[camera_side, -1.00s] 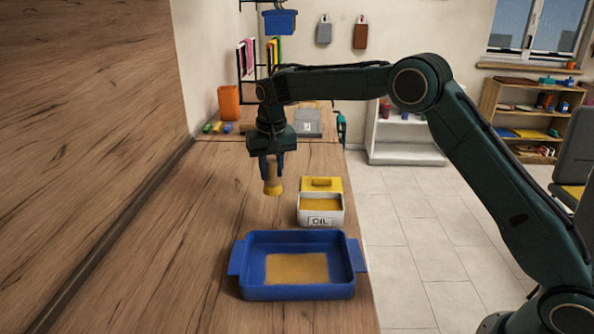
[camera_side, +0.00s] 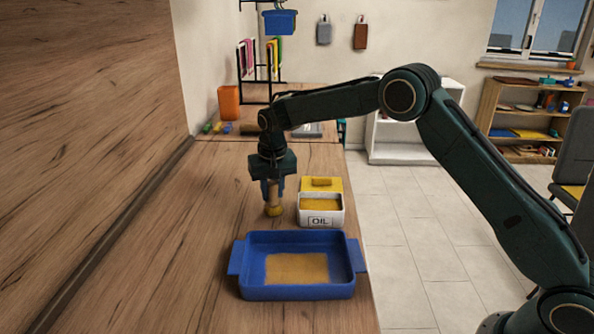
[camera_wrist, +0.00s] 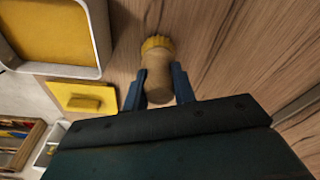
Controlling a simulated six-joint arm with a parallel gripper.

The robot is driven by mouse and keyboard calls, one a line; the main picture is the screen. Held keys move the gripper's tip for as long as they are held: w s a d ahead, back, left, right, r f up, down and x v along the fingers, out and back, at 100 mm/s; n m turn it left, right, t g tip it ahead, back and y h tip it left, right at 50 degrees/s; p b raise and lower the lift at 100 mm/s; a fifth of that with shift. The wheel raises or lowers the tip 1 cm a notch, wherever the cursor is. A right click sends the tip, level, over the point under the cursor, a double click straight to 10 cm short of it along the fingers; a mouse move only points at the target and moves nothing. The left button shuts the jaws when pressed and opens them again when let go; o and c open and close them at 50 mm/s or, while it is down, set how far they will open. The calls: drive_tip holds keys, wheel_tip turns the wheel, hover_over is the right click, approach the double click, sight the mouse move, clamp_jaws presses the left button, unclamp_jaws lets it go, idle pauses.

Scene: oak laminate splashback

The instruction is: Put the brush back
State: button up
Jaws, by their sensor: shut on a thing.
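The brush (camera_side: 273,205) has a tan wooden handle and yellow bristles that point down. My gripper (camera_side: 272,188) is shut on its handle and holds it upright, just left of the white oil box. I cannot tell whether the bristles touch the counter. In the wrist view the brush (camera_wrist: 157,72) sits between the two blue fingers (camera_wrist: 158,88). The white box marked OIL (camera_side: 320,221) holds yellow oil, and its yellow lid (camera_side: 321,184) lies behind it. In the wrist view the box (camera_wrist: 100,35) is at the top left.
A blue tray (camera_side: 297,293) with a golden patch inside stands at the counter's front. An orange container (camera_side: 229,102), a wire rack and small coloured items are at the back. The wooden splashback (camera_side: 95,110) bounds the left. The counter left of the brush is clear.

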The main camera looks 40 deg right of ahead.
sight(274, 203)
drive_tip(key=shift+f, duration=0.1)
drive_tip(key=o, duration=1)
drive_tip(key=r, duration=0.4)
drive_tip(key=s+r, duration=0.1)
drive_tip(key=r, duration=0.7)
drive_tip(key=shift+s+a+r, duration=0.1)
drive_tip(key=shift+s+a, duration=0.2)
drive_tip(key=shift+a, duration=0.05)
